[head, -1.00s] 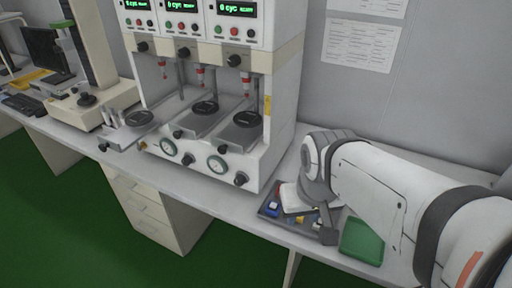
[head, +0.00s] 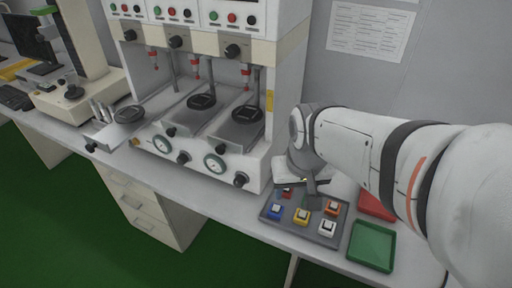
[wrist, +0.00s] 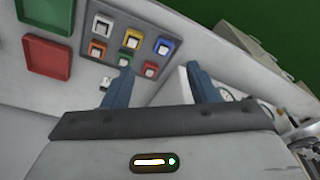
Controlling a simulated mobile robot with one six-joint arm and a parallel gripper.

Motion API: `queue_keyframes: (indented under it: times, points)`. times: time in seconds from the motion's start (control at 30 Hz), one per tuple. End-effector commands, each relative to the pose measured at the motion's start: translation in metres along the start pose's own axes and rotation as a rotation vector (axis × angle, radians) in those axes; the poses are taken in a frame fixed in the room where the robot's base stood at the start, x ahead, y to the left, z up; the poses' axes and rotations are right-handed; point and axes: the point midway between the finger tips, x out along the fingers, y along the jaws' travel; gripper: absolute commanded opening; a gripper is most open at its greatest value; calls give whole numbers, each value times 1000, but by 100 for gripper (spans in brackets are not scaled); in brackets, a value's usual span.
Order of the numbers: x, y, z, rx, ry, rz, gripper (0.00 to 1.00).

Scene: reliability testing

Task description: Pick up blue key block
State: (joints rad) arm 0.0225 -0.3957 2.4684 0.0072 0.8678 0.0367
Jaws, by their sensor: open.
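The blue key block (head: 275,212) sits at the front left of the grey tray (head: 266,203), beside a yellow block (head: 302,216). It also shows in the wrist view (wrist: 164,46), at the right end of the far row of blocks. My gripper (head: 308,194) hangs above the back part of the tray in the head view. In the wrist view its two blue fingers (wrist: 159,68) are spread with nothing between them. The blue block is beyond the fingertips and apart from them. A red block (wrist: 151,70) shows between it and my gripper.
A green bin (head: 371,246) and a red bin (head: 376,204) stand right of the tray. The white testing machine (head: 215,130) stands close behind, on the left.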

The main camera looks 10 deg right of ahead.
Motion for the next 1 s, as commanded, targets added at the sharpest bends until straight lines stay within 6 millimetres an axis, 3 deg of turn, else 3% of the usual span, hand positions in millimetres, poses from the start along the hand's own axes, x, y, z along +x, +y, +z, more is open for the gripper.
queue_keyframes:
  times: [0.3, 0.5, 1.0]
  points:
    - [111, -1, -56, 320, -133, 31, 53]
    - [165, -3, -73, 462, -180, 56, 53]
    - [221, -3, -72, 515, -197, 67, 53]
